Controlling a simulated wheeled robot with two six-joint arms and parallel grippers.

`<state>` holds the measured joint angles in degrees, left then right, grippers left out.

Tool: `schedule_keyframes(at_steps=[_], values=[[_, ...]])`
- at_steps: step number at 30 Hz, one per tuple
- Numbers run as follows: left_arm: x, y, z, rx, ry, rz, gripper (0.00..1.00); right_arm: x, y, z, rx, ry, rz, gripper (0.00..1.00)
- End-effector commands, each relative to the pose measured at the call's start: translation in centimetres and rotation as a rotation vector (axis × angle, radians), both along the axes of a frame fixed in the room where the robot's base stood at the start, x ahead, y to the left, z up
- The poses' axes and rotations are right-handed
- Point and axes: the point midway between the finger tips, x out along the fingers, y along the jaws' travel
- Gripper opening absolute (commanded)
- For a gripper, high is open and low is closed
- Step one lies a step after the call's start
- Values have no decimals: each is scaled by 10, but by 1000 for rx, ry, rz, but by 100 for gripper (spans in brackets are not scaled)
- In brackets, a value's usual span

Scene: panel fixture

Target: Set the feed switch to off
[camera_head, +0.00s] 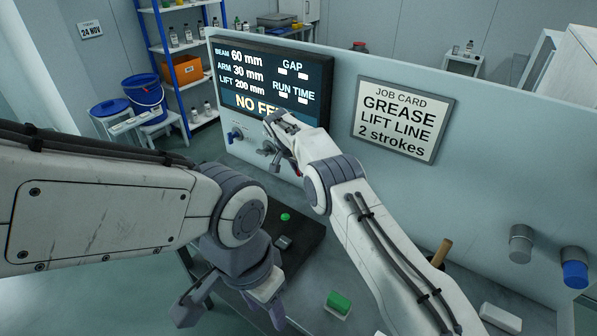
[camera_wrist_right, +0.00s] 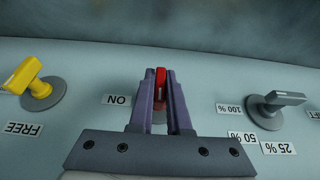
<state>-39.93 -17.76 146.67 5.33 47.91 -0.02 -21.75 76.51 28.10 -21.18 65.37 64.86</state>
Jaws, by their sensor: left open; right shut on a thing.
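A red switch lever (camera_wrist_right: 160,88) stands on the panel in the right wrist view. My right gripper (camera_wrist_right: 161,76) is shut on this lever, with one finger on each side. A label (camera_wrist_right: 117,100) to its left reads "NO", or "ON" turned over. The fingers hide the base of the lever. In the head view my right arm reaches up to the panel below the display (camera_head: 268,80), and its wrist covers part of the bottom line, which starts "NO FE". My left gripper (camera_head: 232,313) is open and empty, low in the head view.
A yellow handle (camera_wrist_right: 33,84) by a "FREE" label and a grey selector (camera_wrist_right: 277,102) with percent labels flank the lever. A job card (camera_head: 402,120) hangs on the panel. A green block (camera_head: 339,302) lies on the bench. Grey and blue knobs are at right.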

Motion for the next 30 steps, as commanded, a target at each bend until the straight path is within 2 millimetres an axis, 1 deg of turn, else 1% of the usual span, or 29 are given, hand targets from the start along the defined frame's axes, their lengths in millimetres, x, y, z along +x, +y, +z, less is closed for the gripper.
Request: schedule_keyframes(at_steps=[1,8,9,10,11,19,22,26,30], values=[[0,0,0,0,0,0,50,5,-3,6,-3,-18,1,0],[0,0,0,0,0,0,50,5,-3,6,-2,-18,1,0],[0,0,0,0,0,0,50,5,-3,6,-2,-18,1,31],[0,0,0,0,0,0,50,5,-3,6,-2,-18,1,42],[0,0,0,0,0,0,50,5,-3,6,-2,-17,0,45],[0,0,0,0,0,0,50,2,-1,3,-2,-9,2,45],[0,0,-1,0,0,0,50,1,0,6,-1,-8,2,45],[0,0,-6,0,0,0,50,-4,5,21,-1,-9,3,45],[0,0,-14,0,0,0,50,-12,11,47,0,-12,3,45]])
